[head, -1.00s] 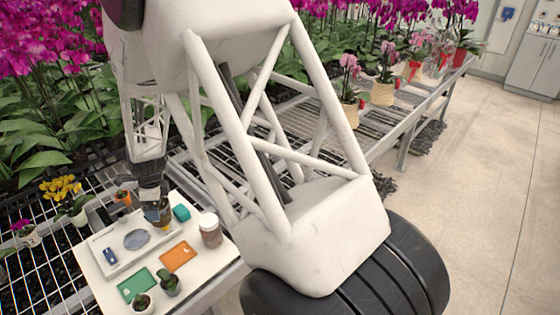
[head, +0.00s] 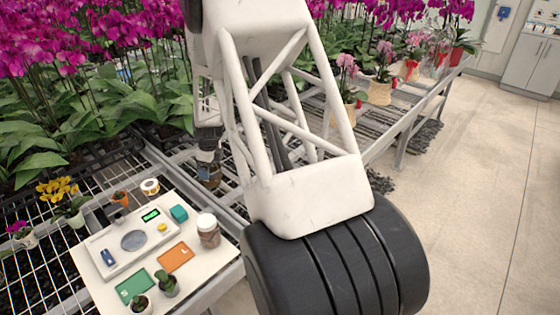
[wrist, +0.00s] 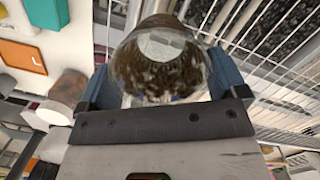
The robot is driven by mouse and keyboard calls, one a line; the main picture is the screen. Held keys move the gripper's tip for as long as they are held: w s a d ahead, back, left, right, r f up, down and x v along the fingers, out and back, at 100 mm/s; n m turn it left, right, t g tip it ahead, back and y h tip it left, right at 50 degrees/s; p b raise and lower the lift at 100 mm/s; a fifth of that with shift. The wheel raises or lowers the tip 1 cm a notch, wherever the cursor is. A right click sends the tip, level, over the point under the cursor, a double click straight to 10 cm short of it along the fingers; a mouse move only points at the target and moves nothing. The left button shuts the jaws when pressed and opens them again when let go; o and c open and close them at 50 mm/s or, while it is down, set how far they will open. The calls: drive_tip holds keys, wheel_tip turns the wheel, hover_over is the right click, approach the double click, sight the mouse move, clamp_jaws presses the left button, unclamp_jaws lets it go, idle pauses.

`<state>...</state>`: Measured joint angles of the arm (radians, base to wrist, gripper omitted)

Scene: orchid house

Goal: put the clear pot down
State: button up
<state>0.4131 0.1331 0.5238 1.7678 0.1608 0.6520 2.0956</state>
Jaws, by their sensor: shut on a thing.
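The clear pot (wrist: 160,62) is a see-through cup with dark brown bark-like stuff inside and a pale patch on the side facing the wrist camera. My gripper (wrist: 163,82) is shut on it, with a blue finger on each side. In the head view my gripper (head: 208,153) hangs at the right of the white work board, and the pot (head: 209,176) shows small and dark below it, over the wire bench. Wire mesh lies behind the pot in the wrist view. I cannot tell how high the pot is above the mesh.
Orchids crowd the bench behind.

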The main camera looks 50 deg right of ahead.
drive_tip(key=s+d+m, duration=0.2)
drive_tip(key=d, duration=1.1)
drive_tip(key=shift+m, duration=0.3)
drive_tip(key=w+d, duration=0.4)
drive_tip(key=w, duration=0.3)
drive_tip(key=w+d+f, duration=0.1)
drive_tip(key=w+d, duration=0.3)
drive_tip(key=w, duration=0.2)
drive_tip(key=shift+w+f, duration=0.3)
drive_tip(key=shift+w, duration=0.05)
drive_tip(key=shift+f, duration=1.75)
drive_tip(key=shift+f, duration=0.15)
drive_tip(key=o, duration=0.6)
